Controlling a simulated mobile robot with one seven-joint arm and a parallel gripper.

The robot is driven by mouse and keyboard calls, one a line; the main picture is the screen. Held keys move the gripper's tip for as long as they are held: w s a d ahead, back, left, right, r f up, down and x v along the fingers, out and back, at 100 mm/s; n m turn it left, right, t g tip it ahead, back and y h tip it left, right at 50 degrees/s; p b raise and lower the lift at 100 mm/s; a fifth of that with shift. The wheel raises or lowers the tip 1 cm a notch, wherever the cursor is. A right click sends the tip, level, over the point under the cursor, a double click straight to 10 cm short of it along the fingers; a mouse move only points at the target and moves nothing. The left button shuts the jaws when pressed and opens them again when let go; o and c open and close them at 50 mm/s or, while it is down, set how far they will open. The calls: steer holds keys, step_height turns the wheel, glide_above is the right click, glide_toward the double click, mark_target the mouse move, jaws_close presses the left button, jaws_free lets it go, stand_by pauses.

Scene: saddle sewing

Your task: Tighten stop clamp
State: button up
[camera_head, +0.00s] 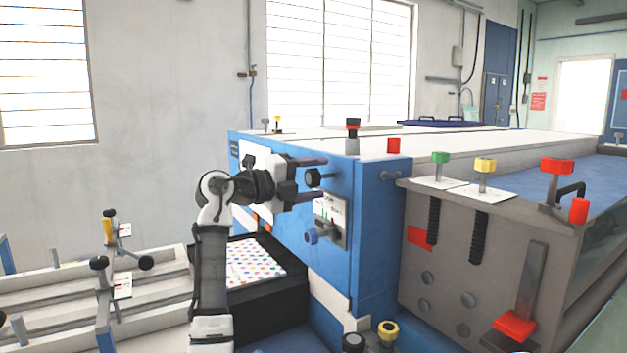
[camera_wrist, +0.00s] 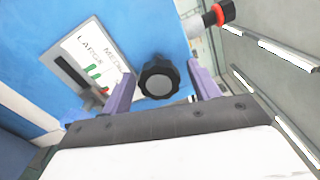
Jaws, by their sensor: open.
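A black lobed knob (camera_head: 313,178) sticks out from the side of the blue machine housing (camera_head: 378,240); no label marks it as the stop clamp. In the wrist view the knob (camera_wrist: 158,80) shows face-on between my two purple fingers. My gripper (camera_head: 322,177) is open, with one finger above and one below the knob in the head view. In the wrist view my gripper (camera_wrist: 162,88) has visible gaps on both sides of the knob. I cannot tell how far the fingertips reach past it.
A slotted scale plate (camera_head: 331,217) marked LARGE in the wrist view, and a blue knob (camera_head: 311,237), sit below the black knob. A red-and-black knob (camera_head: 353,127) stands on the housing's top. A grey cabinet (camera_head: 450,262) with coloured handles stands right. Rails with clamps (camera_head: 125,262) lie left.

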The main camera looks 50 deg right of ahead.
steer(key=b+v, duration=0.2)
steer(key=v, duration=1.1)
steer(key=shift+a+b, duration=0.35)
steer(key=shift+w, duration=0.1)
